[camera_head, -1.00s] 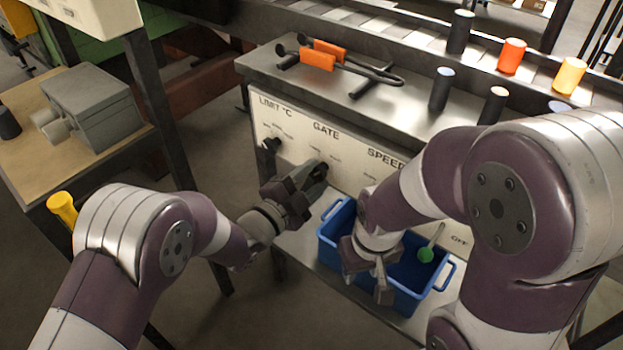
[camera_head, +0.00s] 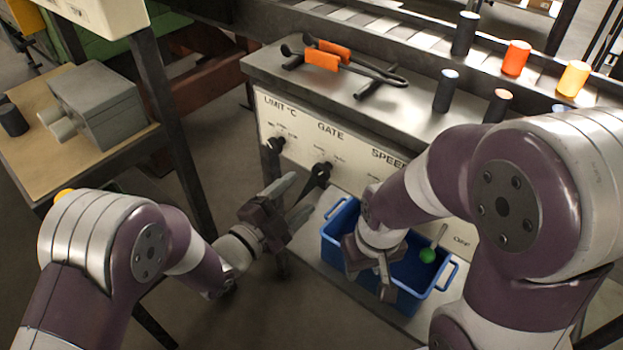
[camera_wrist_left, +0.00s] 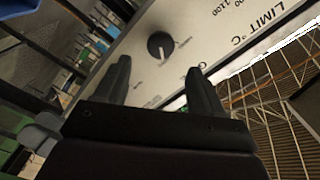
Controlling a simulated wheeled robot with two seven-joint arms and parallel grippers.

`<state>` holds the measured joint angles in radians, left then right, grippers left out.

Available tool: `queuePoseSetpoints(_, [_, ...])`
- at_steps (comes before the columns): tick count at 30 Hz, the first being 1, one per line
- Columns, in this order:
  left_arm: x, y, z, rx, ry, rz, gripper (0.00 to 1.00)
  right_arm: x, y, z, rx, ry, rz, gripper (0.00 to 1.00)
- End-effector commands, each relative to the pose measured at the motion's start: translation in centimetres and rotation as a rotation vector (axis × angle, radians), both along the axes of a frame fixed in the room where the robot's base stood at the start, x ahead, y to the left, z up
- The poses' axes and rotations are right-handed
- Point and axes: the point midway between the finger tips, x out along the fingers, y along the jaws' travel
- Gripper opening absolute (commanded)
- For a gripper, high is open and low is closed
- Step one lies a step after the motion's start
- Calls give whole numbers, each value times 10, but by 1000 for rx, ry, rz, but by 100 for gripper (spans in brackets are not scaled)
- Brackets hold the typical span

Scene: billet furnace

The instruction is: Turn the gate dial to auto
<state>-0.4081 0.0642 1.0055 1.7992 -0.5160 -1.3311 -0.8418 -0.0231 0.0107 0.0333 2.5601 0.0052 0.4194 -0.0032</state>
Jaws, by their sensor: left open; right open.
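The gate dial (camera_head: 319,173) is a dark knob under the word GATE on the cream control panel (camera_head: 350,165). In the left wrist view the gate dial (camera_wrist_left: 160,46) sits beyond the fingertips, with a small pale mark on its face; I cannot read which setting it points at. My left gripper (camera_head: 299,197) is open and empty, just left of and below the dial, apart from it. Its two fingers also show in the left wrist view (camera_wrist_left: 158,80). My right gripper (camera_head: 371,275) is open and empty over the blue bin, its fingers partly hidden.
The limit dial (camera_head: 275,145) is left of the gate dial. The blue bin (camera_head: 335,245), with a green-ended tool (camera_head: 428,255), stands below the panel. My right arm covers part of the panel.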

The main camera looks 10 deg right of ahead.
Motion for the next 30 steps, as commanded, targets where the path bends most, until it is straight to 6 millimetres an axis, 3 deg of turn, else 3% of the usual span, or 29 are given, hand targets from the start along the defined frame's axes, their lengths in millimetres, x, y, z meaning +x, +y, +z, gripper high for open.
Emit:
queuePoseSetpoints(3, [-18,24,1,1,1,3,69,0,0,5,0,0,0,43])
queuePoseSetpoints(9, [-35,45,0,1,-1,0,69,0,0,6,0,0,0,43])
queuePoseSetpoints(26, [-37,47,-1,-7,12,0,69,0,0,6,0,0,0,43])
queuePoseSetpoints(28, [-35,50,-17,16,114,18,69,0,0,6,0,0,0,43])
queuePoseSetpoints(30, [-35,64,-54,83,323,98,69,0,0,6,0,0,0,43])
